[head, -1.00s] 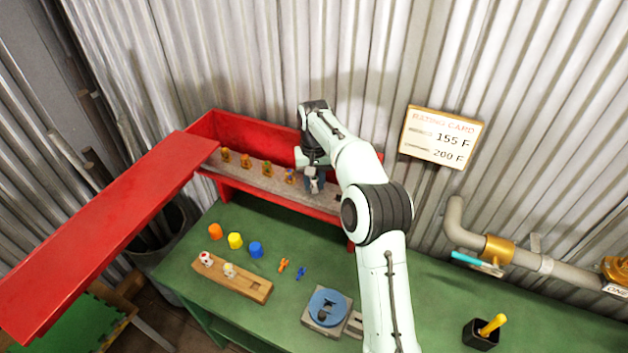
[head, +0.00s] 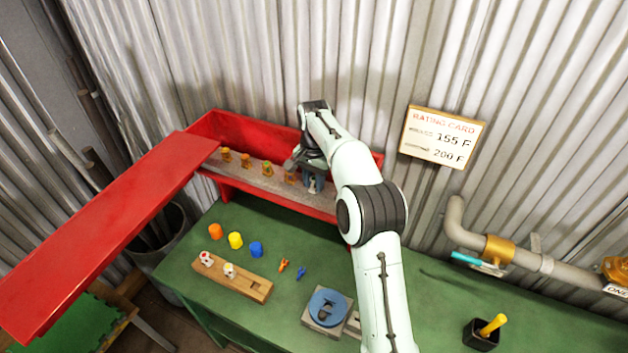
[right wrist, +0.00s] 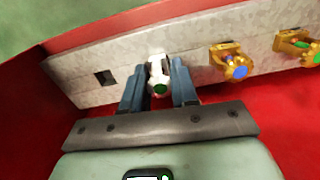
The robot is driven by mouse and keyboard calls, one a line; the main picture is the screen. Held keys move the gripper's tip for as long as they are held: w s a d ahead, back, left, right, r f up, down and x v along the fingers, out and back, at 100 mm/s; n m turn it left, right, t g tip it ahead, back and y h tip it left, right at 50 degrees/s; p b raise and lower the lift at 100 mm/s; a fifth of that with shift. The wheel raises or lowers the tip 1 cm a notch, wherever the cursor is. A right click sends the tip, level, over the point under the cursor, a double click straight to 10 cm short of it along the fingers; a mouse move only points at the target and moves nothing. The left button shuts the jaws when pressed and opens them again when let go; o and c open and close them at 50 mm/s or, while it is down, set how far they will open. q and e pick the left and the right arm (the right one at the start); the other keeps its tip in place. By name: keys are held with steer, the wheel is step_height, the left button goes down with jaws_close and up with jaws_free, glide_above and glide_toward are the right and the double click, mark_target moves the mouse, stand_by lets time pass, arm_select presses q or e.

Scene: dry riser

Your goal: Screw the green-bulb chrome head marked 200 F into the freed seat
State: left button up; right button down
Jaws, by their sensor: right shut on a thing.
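My right gripper (head: 313,183) is at the right part of the grey shelf in the red cabinet. In the right wrist view its blue fingers (right wrist: 157,82) are shut on a chrome head with a green bulb (right wrist: 159,88). The head is over the grey strip (right wrist: 205,75); whether it is seated there I cannot tell. A dark square hole (right wrist: 105,77) lies to its left, apart from it. Brass heads stand to its right, one with a blue bulb (right wrist: 237,72). Any 200 F mark on the held head is not readable. My left gripper is not in view.
The red cabinet (head: 262,136) has its long red lid (head: 100,235) swung out left. On the green bench are a wooden block (head: 245,287) with two pale heads, coloured caps (head: 236,240) and a blue round fixture (head: 327,308). A rating card (head: 442,136) hangs behind.

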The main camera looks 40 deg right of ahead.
steer(key=m, duration=0.4)
steer(key=shift+m, duration=0.4)
steer(key=m, duration=0.5)
steer(key=shift+w+f+m, duration=0.1)
steer(key=shift+m, duration=0.3)
steer(key=c, duration=0.8)
jaws_free()
